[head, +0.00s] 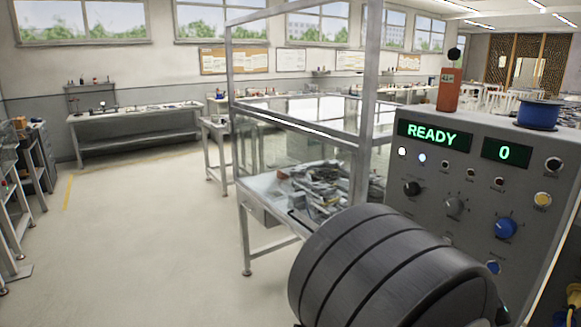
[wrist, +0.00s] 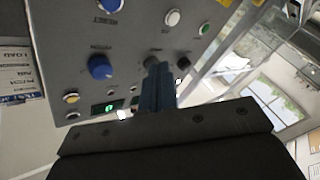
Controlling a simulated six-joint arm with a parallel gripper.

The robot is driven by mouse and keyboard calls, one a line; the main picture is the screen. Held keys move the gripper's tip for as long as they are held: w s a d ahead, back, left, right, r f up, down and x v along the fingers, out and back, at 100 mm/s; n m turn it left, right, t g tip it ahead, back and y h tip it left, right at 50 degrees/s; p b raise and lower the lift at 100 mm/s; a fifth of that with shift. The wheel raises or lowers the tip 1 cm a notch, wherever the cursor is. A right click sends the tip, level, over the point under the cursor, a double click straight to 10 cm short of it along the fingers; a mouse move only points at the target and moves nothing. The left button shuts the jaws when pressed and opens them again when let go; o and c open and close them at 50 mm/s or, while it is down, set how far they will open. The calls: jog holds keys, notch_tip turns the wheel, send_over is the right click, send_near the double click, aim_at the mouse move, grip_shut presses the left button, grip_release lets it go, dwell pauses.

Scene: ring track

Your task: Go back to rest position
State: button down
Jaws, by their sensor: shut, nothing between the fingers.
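My gripper (wrist: 157,88) shows in the wrist view as a narrow pair of bluish-grey fingers, pressed together with nothing between them. It points toward the grey control panel (wrist: 140,38), which looks turned over in this view. I cannot tell whether the fingertips touch the panel. In the head view the control panel (head: 470,185) stands at the right, with its green displays reading "READY" and "0". My dark, ribbed arm part fills the lower middle and covers the panel's lower left. The fingers are hidden in the head view.
A glass-walled, metal-framed enclosure (head: 240,120) on a table stands left of the panel. An orange-red box (head: 449,90) and a blue spool (head: 538,115) sit on top of the panel. A workbench (head: 140,118) is at the back left. The floor (head: 130,240) at left is clear.

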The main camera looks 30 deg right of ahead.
jog(key=a+m+g+h, duration=0.1)
jog(key=m+g, duration=0.2)
jog(key=m, duration=0.2)
jog(key=a+f+m+g+h, duration=0.1)
jog(key=a+m+g, duration=0.1)
jog(key=m+g, duration=0.2)
jog(key=a+f+m+g+h, duration=0.1)
jog(key=a+m+g, duration=0.1)
jog(key=m+g, duration=0.2)
jog(key=shift+s+a+f+m, duration=0.1)
jog(key=shift+s+m, duration=0.1)
jog(key=shift+m, duration=0.35)
jog(key=shift+s+a+m, duration=0.1)
jog(key=shift+s+m, duration=0.05)
jog(key=shift+m, duration=0.4)
dwell(0.5)
